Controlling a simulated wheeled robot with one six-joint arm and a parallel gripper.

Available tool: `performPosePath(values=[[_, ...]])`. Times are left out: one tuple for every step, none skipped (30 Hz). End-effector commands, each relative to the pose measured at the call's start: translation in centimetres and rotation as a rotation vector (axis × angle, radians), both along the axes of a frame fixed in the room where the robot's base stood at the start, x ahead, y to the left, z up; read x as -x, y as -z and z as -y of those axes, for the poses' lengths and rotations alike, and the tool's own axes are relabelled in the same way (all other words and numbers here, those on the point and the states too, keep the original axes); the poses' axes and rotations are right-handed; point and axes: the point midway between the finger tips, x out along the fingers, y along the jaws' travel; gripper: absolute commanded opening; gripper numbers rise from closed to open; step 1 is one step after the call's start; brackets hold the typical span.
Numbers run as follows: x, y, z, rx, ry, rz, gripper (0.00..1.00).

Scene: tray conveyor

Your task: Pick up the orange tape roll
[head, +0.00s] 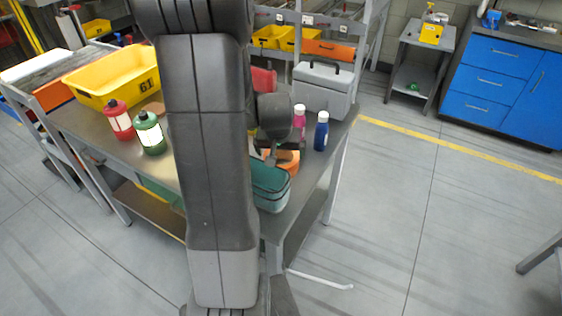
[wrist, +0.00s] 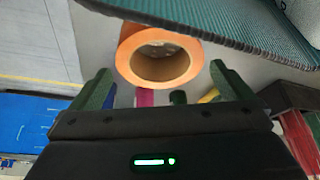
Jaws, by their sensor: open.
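The orange tape roll (wrist: 132,48) lies on the grey table in the wrist view, ahead of my gripper (wrist: 160,82). Its round hole faces the camera. The two dark green fingers are apart, one on each side of the roll's near edge, with nothing held between them. In the head view the roll (head: 288,158) shows only in part, behind the teal case and below my wrist. My gripper (head: 270,155) is mostly hidden there by my arm.
A teal case (head: 270,187) stands close to the roll. Pink (head: 299,120) and blue (head: 321,132) bottles and a grey toolbox (head: 325,88) are behind it.

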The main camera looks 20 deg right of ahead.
Motion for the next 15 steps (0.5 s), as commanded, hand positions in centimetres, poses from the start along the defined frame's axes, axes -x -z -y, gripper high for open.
performPosePath(values=[[-0.1, 0.2, 0.0, 0.0, 0.0, -0.001, 1.0], [-0.1, 0.3, 0.1, 0.0, 0.0, 0.0, 1.0], [-0.2, 0.4, 0.1, 0.0, 0.0, 0.0, 1.0], [-0.2, 0.5, 0.1, 0.0, 0.0, 0.0, 1.0], [-0.3, 0.6, 0.1, 0.0, 0.0, 0.0, 1.0], [-0.4, 0.8, 0.2, 0.0, 0.0, -0.001, 1.0], [-0.5, 1.1, 0.3, -0.001, -0.001, -0.002, 1.0], [-0.6, 1.3, 0.3, -0.001, -0.001, -0.003, 1.0], [-0.8, 1.7, 0.4, -0.001, -0.001, -0.002, 1.0], [-0.9, 2.0, 0.5, 0.0, -0.001, -0.004, 1.0], [-1.1, 2.3, 0.6, 0.0, -0.001, -0.003, 1.0], [-1.3, 2.7, 0.7, 0.0, -0.001, -0.003, 1.0], [-1.4, 3.0, 0.8, -0.001, -0.001, -0.003, 1.0], [-1.6, 3.4, 0.8, -0.001, -0.001, -0.002, 1.0], [-1.7, 3.8, 0.9, -0.001, 0.0, -0.002, 1.0]])
